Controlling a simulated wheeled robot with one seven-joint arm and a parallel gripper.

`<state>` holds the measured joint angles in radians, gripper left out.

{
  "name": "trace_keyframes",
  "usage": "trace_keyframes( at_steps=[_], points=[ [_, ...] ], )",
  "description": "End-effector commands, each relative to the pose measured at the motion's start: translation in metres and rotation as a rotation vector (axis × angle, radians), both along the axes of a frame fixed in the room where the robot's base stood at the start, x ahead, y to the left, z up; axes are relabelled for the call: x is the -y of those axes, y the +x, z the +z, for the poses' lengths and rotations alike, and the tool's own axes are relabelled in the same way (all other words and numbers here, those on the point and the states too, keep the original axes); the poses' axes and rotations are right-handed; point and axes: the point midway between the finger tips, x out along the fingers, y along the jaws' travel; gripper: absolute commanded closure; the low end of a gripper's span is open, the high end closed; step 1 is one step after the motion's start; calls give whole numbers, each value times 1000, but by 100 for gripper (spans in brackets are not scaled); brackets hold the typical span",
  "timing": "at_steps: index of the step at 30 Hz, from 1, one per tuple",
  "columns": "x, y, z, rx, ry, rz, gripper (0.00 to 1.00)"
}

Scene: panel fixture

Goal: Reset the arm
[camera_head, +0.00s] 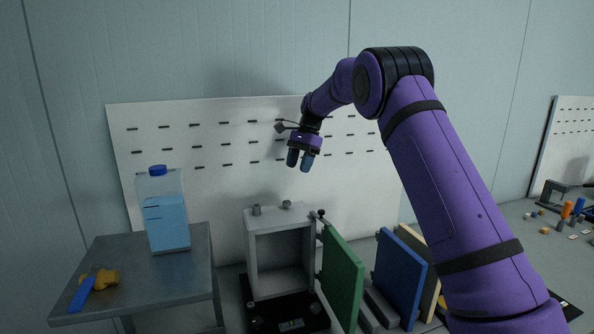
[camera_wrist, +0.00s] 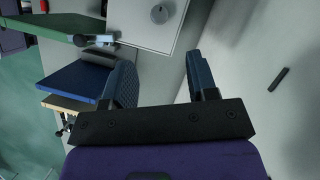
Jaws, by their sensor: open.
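My gripper (camera_head: 300,160) is open and empty, held in the air in front of the white slotted board and above the panel fixture. Its two dark blue fingers also show apart in the wrist view (camera_wrist: 160,85), with nothing between them. My purple arm rises from the lower right, bends at the elbow and reaches down to the left. The grey box-shaped fixture (camera_head: 250,262) stands below the gripper. A green panel (camera_head: 342,278) stands swung out at its right side.
A blue panel (camera_head: 400,275) and a cream panel (camera_head: 428,285) stand in a rack to the right. At left, a metal table (camera_head: 140,292) holds a bottle of blue liquid (camera_head: 166,222) and a yellow-and-blue tool (camera_head: 95,284). The slotted board (camera_head: 220,137) is behind. Small parts lie far right.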

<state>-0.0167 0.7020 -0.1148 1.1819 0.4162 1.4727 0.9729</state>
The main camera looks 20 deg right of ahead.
Motion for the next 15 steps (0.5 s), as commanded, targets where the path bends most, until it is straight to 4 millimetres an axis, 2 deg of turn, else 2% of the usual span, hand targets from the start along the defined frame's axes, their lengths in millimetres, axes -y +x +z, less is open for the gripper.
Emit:
trace_keyframes(
  at_steps=[11,15],
  points=[
    [0,-1,1,2,0,1,47],
    [1,-11,16,27,-4,21,47]
  ],
)
